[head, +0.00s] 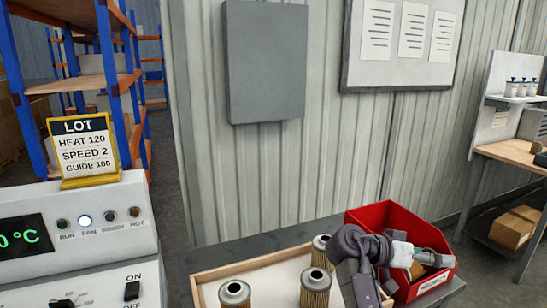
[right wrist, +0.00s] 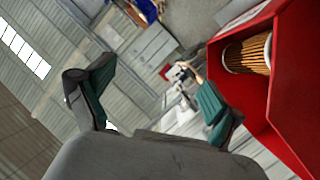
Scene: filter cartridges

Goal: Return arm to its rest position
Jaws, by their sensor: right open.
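My right arm and gripper (head: 418,257) are at the red bin (head: 376,214) in the head view, with the gripper over the bin's opening. In the right wrist view the two fingers of the gripper (right wrist: 155,100) are spread apart, with nothing between them. A pleated filter cartridge (right wrist: 248,54) lies inside the red bin (right wrist: 285,120), right of the fingers and apart from them. My left gripper is in neither view.
A shallow wooden tray (head: 205,284) holds cartridges (head: 235,292) left of my arm. A control box (head: 100,215) with a lot sign (head: 83,150) stands at the left. The wall is behind the bench; a second workbench (head: 515,153) is far right.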

